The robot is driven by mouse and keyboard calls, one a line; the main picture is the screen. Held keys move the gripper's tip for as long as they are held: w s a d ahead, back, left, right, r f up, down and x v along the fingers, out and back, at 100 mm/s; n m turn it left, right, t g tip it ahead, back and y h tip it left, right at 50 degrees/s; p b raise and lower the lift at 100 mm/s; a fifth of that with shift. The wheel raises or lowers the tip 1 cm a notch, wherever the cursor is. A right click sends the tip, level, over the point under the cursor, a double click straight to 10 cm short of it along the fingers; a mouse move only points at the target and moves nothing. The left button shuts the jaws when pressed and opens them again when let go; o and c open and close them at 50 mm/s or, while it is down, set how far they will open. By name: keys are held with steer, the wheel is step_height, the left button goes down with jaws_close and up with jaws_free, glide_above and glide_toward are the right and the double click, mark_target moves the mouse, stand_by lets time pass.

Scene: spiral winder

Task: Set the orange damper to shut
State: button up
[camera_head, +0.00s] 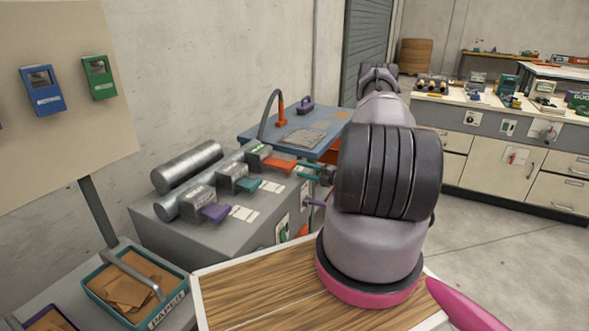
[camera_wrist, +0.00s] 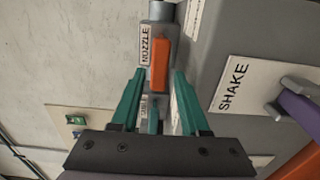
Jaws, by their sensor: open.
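The orange damper (camera_head: 278,165) is a flat orange lever on a small grey labelled block, the farthest of a row on the grey machine. In the wrist view the orange lever (camera_wrist: 160,65) lies lengthwise on its grey mount beside a NOZZLE label (camera_wrist: 146,45). My gripper (camera_head: 304,171) has teal fingers and is open, close to the lever's free end in the head view. In the wrist view my gripper (camera_wrist: 159,76) has one fingertip on each side of the lever's near part, with gaps. Depth between fingers and lever is hard to judge.
A teal lever (camera_head: 248,185) and a purple lever (camera_head: 215,212) sit nearer in the row. A SHAKE label (camera_wrist: 236,86) and purple handle (camera_wrist: 302,112) are at the right in the wrist view. A blue table (camera_head: 330,126) stands behind.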

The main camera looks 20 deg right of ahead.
mark_target(293, 168)
steer(key=shift+x, duration=2.15)
jaws_close()
steer(key=shift+s, duration=0.1)
